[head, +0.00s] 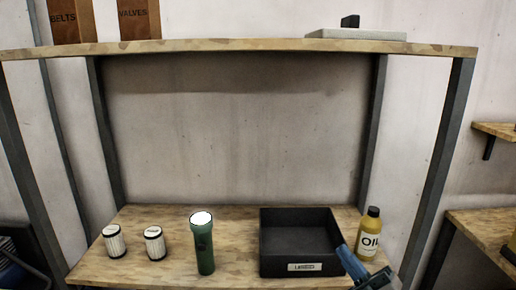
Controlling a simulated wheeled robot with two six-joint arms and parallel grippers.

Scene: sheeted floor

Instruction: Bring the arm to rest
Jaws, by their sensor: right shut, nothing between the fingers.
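My right gripper (352,263) shows at the lower right, cut off by the bottom edge of the head view. It is blue and grey, shut and empty. It appears in front of the right front corner of a black open bin (298,267), just left of a yellow oil bottle (369,234). I cannot tell whether it touches the bin. My left gripper is not in view.
The wooden lower shelf (178,225) also holds two white filters (114,241) (154,243) and a green flashlight (203,243), all upright. The upper shelf (240,46) spans above between dark posts. Another wooden surface (485,227) stands at right.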

